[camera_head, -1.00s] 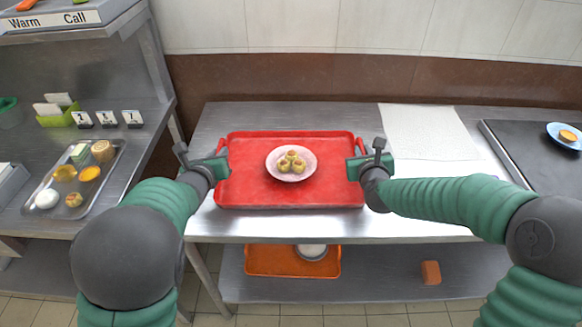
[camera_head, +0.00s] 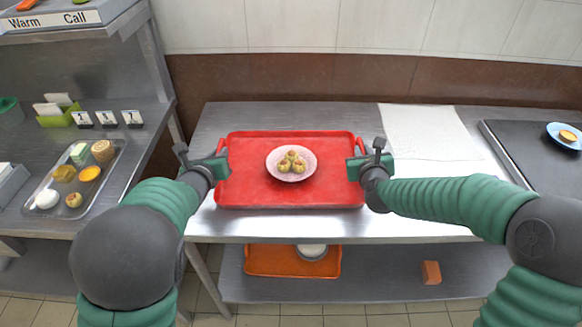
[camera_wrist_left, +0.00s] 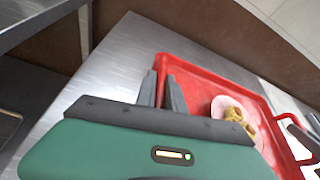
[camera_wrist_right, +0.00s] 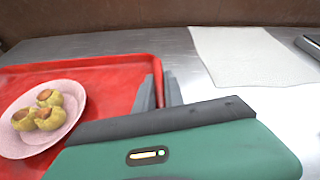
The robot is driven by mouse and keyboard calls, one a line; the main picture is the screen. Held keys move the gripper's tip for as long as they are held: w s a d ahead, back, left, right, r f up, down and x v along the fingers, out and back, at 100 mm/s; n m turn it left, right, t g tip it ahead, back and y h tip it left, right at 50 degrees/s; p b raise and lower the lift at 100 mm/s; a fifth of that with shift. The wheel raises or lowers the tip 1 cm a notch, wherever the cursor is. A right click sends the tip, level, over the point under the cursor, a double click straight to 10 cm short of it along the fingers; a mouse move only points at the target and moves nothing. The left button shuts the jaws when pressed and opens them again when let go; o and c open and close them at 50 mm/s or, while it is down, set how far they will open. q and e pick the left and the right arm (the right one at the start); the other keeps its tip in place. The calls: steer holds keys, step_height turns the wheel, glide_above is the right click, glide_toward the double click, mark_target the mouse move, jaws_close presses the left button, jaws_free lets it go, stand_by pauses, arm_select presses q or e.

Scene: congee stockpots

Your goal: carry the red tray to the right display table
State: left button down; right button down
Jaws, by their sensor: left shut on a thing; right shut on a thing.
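The red tray (camera_head: 240,190) lies on the steel table in the middle of the head view. A pink plate (camera_head: 273,165) with several small yellow-brown pastries (camera_head: 292,163) stands on it. My left gripper (camera_head: 222,165) is shut on the tray's left side; the left wrist view shows its fingers (camera_wrist_left: 168,88) at the rim. My right gripper (camera_head: 354,166) is shut on the tray's right side; its fingers (camera_wrist_right: 160,92) show at the rim in the right wrist view. The exact grip on each handle is partly hidden by the grippers.
A white cloth (camera_head: 428,130) lies on the table right of the tray. A dark board (camera_head: 520,160) with a blue plate (camera_head: 556,140) is further right. A left counter holds a metal tray (camera_head: 52,203) of food. An orange tray (camera_head: 290,262) is on the shelf below.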

arm_select(q)
steer(key=shift+r, duration=0.1)
